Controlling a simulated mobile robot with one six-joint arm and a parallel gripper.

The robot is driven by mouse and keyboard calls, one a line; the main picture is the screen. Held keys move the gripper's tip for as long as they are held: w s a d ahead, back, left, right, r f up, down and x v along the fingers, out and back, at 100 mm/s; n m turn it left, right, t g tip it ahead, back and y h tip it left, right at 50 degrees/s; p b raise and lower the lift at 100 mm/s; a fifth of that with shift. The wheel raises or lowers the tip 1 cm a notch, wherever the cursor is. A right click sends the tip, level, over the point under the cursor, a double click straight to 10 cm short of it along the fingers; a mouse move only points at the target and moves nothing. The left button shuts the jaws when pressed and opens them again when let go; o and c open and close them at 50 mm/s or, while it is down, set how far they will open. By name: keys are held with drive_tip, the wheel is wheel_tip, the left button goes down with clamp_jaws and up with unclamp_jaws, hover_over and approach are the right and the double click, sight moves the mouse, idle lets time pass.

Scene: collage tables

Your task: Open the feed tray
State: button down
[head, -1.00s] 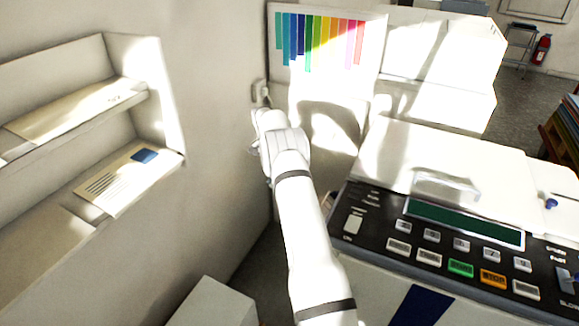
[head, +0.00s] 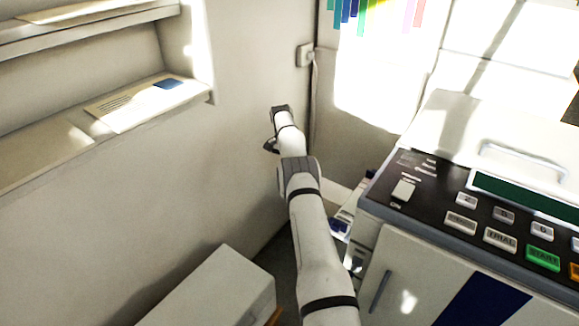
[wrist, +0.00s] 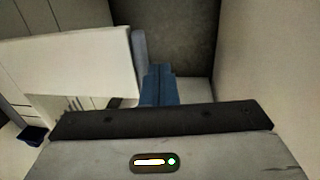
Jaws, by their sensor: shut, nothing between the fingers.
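The machine (head: 400,255) with the black key panel (head: 420,185) stands at the right in the head view. At its left side, partly hidden behind my arm, is a pale tray-like part (head: 345,205) with blue and white pieces; I cannot tell for sure that it is the feed tray. In the wrist view a white flat panel (wrist: 80,65) sticks out at the left, beside my gripper (wrist: 158,72). The gripper's blue fingers are shut and empty, apart from the panel as far as I see.
A wall shelf (head: 60,155) with a paper card (head: 130,105) is at the left. A pale cabinet (head: 215,290) stands low in front. A wall socket (head: 305,55) with a cable is by the corner. The gap between wall and machine is narrow.

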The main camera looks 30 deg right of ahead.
drive_tip(key=shift+f+b, duration=0.45)
drive_tip(key=shift+f, duration=0.25)
wheel_tip(320, 180, up, 10)
drive_tip(key=p, duration=0.4)
drive_tip(key=shift+s+f, duration=0.1)
